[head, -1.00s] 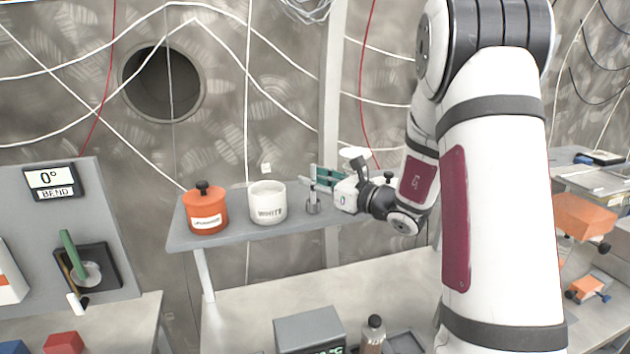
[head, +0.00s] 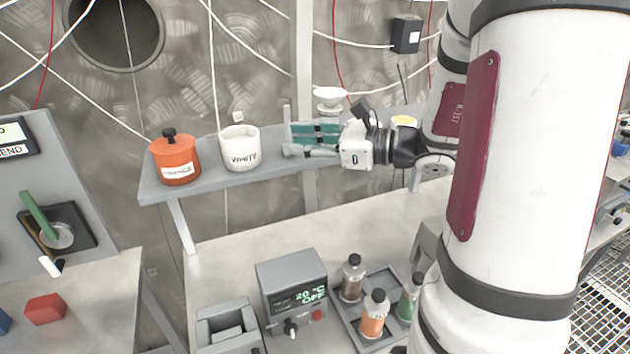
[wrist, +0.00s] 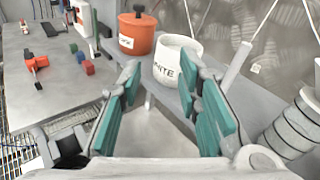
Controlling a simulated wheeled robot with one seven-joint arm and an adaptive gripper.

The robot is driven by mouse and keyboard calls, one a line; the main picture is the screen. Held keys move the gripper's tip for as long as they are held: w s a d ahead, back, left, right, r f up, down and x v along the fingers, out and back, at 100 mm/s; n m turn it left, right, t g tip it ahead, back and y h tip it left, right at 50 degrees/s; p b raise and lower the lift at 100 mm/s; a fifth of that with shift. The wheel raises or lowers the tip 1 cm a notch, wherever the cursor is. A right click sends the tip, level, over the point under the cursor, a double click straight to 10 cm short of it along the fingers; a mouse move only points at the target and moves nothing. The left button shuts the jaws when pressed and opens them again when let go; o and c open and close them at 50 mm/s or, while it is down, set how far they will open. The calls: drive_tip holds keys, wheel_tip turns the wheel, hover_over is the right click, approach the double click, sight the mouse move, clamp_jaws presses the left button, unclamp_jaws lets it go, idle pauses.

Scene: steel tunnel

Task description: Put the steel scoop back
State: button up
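My gripper (head: 290,142) is over the right part of the grey shelf, pointing left. In the wrist view its teal-padded fingers (wrist: 163,82) stand apart with nothing between them. A pale upright rod (head: 287,113) shows behind the fingertips; in the wrist view the rod (wrist: 237,63) stands beyond the right finger, apart from it. It may be the steel scoop's handle, but I cannot tell; its lower end is hidden. No scoop bowl is clearly visible. The white pot (head: 240,150) marked WHITE and the orange lidded pot (head: 175,160) stand left of my gripper.
The grey shelf (head: 205,183) is narrow, above a bench (head: 225,250) with a heater box (head: 291,290) and a bottle tray (head: 350,318). A panel with a green lever (head: 38,215) is at left.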

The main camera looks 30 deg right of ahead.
drive_tip(key=s+a+n+g, duration=1)
drive_tip(key=s+a+n, duration=0.35)
drive_tip(key=a, duration=0.25)
drive_tip(key=s+d+r+n+t+h, duration=0.1)
drive_tip(key=s+d+n+t+h, duration=0.1)
drive_tip(key=s+d+n+h, duration=0.3)
drive_tip(key=s+n+h, duration=0.1)
drive_tip(key=n+h, duration=0.3)
drive_tip(key=n, duration=0.4)
drive_tip(key=shift+d+r+h, duration=0.15)
drive_tip(key=shift+r+h, duration=0.1)
drive_tip(key=shift+h, duration=0.15)
drive_tip(key=shift+s+n, duration=0.1)
drive_tip(key=shift+n, duration=0.15)
